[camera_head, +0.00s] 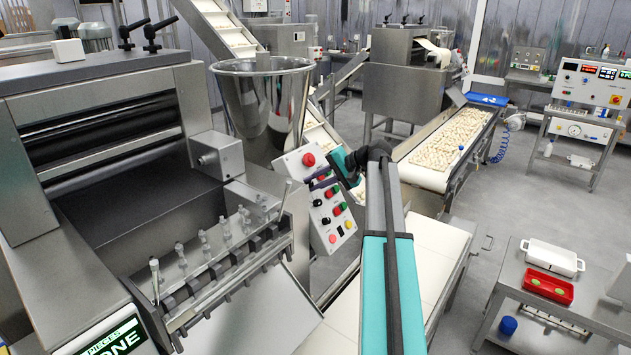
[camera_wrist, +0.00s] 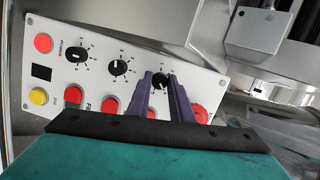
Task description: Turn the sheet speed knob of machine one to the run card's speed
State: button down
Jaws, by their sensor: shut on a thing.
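A light control panel (camera_head: 337,236) slants beside the steel hopper in the head view. It also fills the upper left of the wrist view (camera_wrist: 215,83). Three black dial knobs show in a row there: one at the left (camera_wrist: 76,56), one in the middle (camera_wrist: 118,68) and one at the right (camera_wrist: 160,82). My gripper (camera_wrist: 161,77) has its purple fingers shut around the right knob. The labels are too small or hidden to read, so I cannot confirm which knob is sheet speed. In the head view my gripper (camera_head: 318,180) reaches the panel's upper part. I cannot make out a run card.
Red buttons (camera_wrist: 73,94) and a yellow one (camera_wrist: 38,96) sit close around the knobs. The steel hopper (camera_head: 262,95) and the roller machine (camera_head: 110,130) stand left of the panel. A white belt (camera_head: 425,262) runs below my arm. A cart (camera_head: 560,300) is at right.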

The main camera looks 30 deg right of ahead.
jog(key=shift+d+m, duration=0.1)
jog(key=shift+m, duration=0.2)
jog(key=c, duration=1.6)
grip_release()
jog(key=shift+b+v, duration=1.9)
jog(key=shift+v, duration=5.05)
